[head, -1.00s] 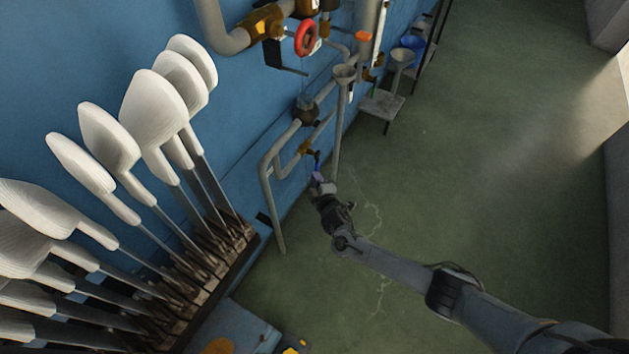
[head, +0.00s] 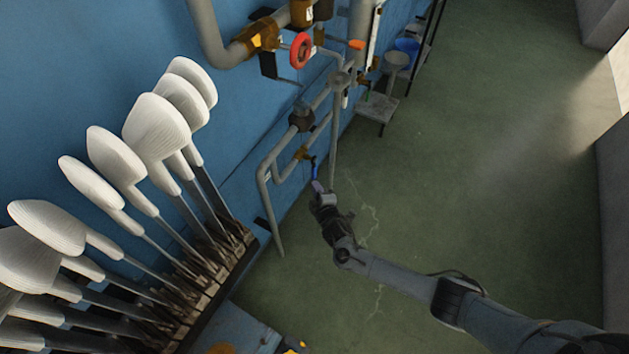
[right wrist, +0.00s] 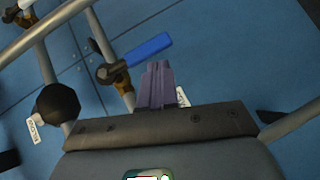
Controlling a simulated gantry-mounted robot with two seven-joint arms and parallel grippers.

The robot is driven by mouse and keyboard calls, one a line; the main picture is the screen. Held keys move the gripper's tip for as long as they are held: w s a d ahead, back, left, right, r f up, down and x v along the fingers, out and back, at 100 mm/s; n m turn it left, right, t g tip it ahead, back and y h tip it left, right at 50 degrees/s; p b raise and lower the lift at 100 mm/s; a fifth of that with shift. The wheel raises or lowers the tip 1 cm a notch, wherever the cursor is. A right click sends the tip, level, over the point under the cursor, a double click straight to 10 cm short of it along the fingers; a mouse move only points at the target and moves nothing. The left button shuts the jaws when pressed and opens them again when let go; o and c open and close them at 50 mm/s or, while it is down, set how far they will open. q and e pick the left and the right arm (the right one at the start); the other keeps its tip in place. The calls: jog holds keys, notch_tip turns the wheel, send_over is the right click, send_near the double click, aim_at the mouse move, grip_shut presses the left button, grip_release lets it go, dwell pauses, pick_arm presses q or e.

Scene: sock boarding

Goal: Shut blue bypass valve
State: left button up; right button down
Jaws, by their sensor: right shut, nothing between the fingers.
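The blue bypass valve has a blue lever handle (right wrist: 149,49) on a brass body (right wrist: 112,73) in the right wrist view. The lever also shows small in the head view (head: 314,168), below the brass body (head: 302,154) on the grey piping. My right gripper (right wrist: 158,68) is shut and empty. Its fingertips are close to the lever's free end; I cannot tell whether they touch it. In the head view the right gripper (head: 319,187) is just below the lever. My left gripper is not in view.
A red handwheel (head: 300,50) sits on the pipes above. A dark round fitting (right wrist: 57,102) is left of the valve. White sock forms (head: 157,126) stand in a rack at left. The green floor (head: 480,190) at right is clear.

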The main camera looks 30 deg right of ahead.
jog(key=p+v, duration=0.3)
jog(key=v, duration=0.4)
jog(key=shift+s+p, duration=0.3)
jog(key=shift+s, duration=0.05)
jog(key=shift+a+r, duration=0.15)
